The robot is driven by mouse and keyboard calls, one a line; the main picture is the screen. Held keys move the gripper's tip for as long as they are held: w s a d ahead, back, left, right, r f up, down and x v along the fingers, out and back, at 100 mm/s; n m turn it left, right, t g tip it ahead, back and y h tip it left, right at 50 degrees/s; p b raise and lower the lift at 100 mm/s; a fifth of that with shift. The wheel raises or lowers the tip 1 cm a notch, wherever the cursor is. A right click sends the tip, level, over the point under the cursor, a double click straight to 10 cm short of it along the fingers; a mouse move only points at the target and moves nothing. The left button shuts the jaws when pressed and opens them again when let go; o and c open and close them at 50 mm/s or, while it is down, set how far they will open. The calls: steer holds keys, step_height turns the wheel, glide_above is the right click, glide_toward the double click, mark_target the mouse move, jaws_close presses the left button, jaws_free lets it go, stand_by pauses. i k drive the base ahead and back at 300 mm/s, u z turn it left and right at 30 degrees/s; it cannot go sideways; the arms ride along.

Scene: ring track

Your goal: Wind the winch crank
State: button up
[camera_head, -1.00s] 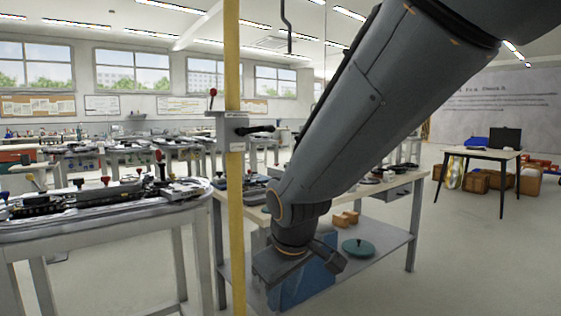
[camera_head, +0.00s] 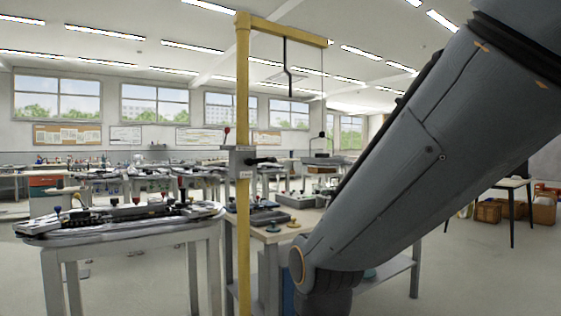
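The winch is a grey box (camera_head: 240,163) on a yellow post (camera_head: 243,80), left of the middle. A short black crank handle (camera_head: 264,160) sticks out from the box to the right. A lever with a red knob (camera_head: 227,131) stands upright on top. A yellow beam (camera_head: 288,31) runs right from the post top, and a thin cable hangs from its end towards a small grey frame (camera_head: 322,158). My arm comes down from the upper right. Its wrist is cut off at the bottom edge, so my gripper is out of view, below and right of the crank.
A black cranked rod (camera_head: 287,68) hangs below the beam. A workbench (camera_head: 270,230) with devices stands right behind the post. A grey track table (camera_head: 130,228) is at left. Open floor (camera_head: 450,265) shows at right.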

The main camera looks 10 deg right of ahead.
mark_target(248, 161)
steer(key=z, duration=0.25)
steer(key=i, duration=1.35)
steer(key=u, duration=0.9)
